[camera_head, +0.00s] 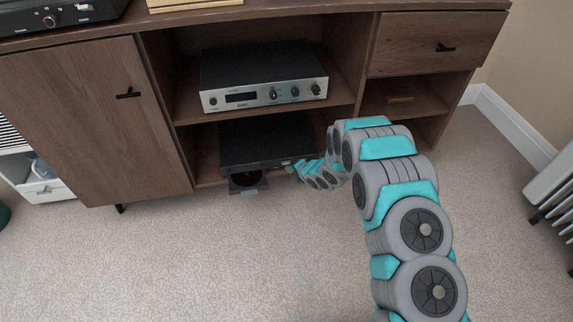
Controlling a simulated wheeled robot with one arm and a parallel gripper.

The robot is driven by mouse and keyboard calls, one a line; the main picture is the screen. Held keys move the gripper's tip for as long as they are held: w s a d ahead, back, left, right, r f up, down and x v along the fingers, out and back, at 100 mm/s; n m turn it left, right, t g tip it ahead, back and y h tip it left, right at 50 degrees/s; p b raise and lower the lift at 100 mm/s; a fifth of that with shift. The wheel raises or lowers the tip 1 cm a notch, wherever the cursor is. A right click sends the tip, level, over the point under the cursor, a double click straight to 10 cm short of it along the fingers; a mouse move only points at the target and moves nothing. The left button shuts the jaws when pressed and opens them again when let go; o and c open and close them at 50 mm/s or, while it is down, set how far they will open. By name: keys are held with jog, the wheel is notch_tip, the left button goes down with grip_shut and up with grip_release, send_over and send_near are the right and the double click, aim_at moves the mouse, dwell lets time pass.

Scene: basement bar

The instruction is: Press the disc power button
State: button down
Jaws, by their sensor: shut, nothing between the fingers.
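A black disc player (264,140) sits in the lower middle compartment of the wooden cabinet. Its disc tray (247,187) is out at the front left of the player, with a dark round recess or disc in it. My arm reaches in from the lower right, and my gripper (291,168) is small in view, at or very near the right part of the player's front. It is shut and empty. I cannot tell whether it touches the player. The power button cannot be made out; the front is narrow and partly hidden by my gripper and arm.
A silver amplifier (264,92) with knobs stands on the shelf above the player. The cabinet (95,125) has a closed door at left and a drawer (435,42) at upper right. A radiator (552,187) stands at far right. The carpet (210,265) in front is clear.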

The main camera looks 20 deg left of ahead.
jog(key=shift+w, duration=0.2)
jog(key=shift+w+a, duration=0.2)
jog(key=shift+a, duration=0.05)
jog(key=shift+w, duration=0.15)
dwell(0.7)
jog(key=shift+s+d+f+b, duration=0.15)
jog(key=shift+s+b, duration=0.1)
jog(key=shift+b, duration=0.25)
jog(key=shift+s+d+b, duration=0.15)
jog(key=shift+s+b, duration=0.1)
jog(key=shift+b, duration=0.15)
jog(key=shift+s, duration=0.15)
